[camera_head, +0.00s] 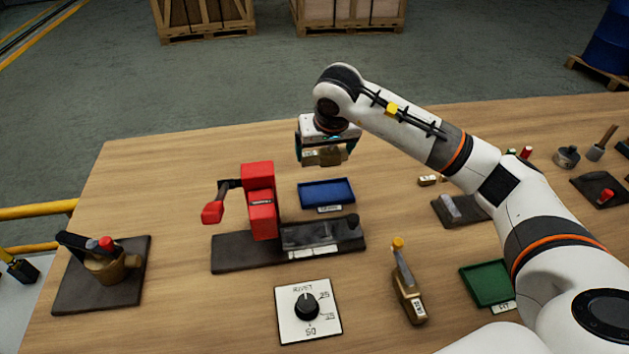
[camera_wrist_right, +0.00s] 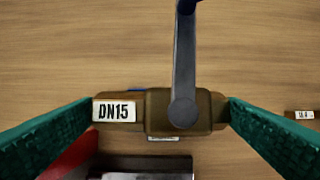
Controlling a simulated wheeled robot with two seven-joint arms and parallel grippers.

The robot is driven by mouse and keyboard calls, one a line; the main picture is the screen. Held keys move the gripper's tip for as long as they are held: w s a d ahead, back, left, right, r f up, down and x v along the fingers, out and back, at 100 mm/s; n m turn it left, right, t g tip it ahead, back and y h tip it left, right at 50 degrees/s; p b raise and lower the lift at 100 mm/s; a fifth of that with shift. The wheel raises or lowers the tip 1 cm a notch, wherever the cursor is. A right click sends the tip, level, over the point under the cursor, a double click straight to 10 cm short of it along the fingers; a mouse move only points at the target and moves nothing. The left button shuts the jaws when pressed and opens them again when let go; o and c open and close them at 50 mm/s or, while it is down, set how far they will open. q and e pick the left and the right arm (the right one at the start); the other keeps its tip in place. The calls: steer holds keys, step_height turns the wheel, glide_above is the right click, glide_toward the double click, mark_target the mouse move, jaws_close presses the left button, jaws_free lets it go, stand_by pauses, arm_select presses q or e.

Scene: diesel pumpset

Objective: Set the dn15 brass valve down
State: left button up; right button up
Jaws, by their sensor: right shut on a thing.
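My right gripper (camera_head: 326,148) is shut on the dn15 brass valve (camera_head: 322,158). It holds the valve above the wooden table, behind the blue tray in the head view. In the right wrist view the valve (camera_wrist_right: 185,112) lies crosswise between the green fingers, with a white DN15 label and a grey lever pointing up the picture. A blue tray (camera_head: 326,192) with a small label sits on the table; it looks empty. In the wrist view the valve hides most of the tray. My left gripper is not in view.
A red device (camera_head: 261,200) with a crank stands on a dark base left of the tray. A dial plate (camera_head: 307,310), another brass valve (camera_head: 408,290) and a green tray (camera_head: 488,285) lie nearer. A fixture with a brass body (camera_head: 107,268) is at left. The table's back-left is clear.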

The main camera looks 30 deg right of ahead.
mark_target(329, 165)
steer(key=shift+w+d+f, duration=0.15)
steer(key=shift+w+d, duration=0.05)
steer(key=f, duration=0.3)
steer(key=f+p, duration=0.1)
steer(key=f, duration=0.1)
steer(key=shift+s+d, duration=0.2)
steer(key=shift+s, duration=0.1)
steer(key=shift+f, duration=0.25)
steer(key=shift+w+f, duration=0.1)
steer(key=shift+f, duration=0.3)
step_height(329, 165, down, 3)
steer(key=shift+r+p, duration=0.1)
steer(key=shift+p, duration=0.4)
steer(key=shift+f, duration=0.25)
steer(key=o, duration=1.1)
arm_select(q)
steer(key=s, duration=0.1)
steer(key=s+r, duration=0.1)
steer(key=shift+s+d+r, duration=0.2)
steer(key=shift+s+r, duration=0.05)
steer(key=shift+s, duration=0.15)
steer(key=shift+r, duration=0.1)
arm_select(e)
steer(key=shift+r, duration=0.1)
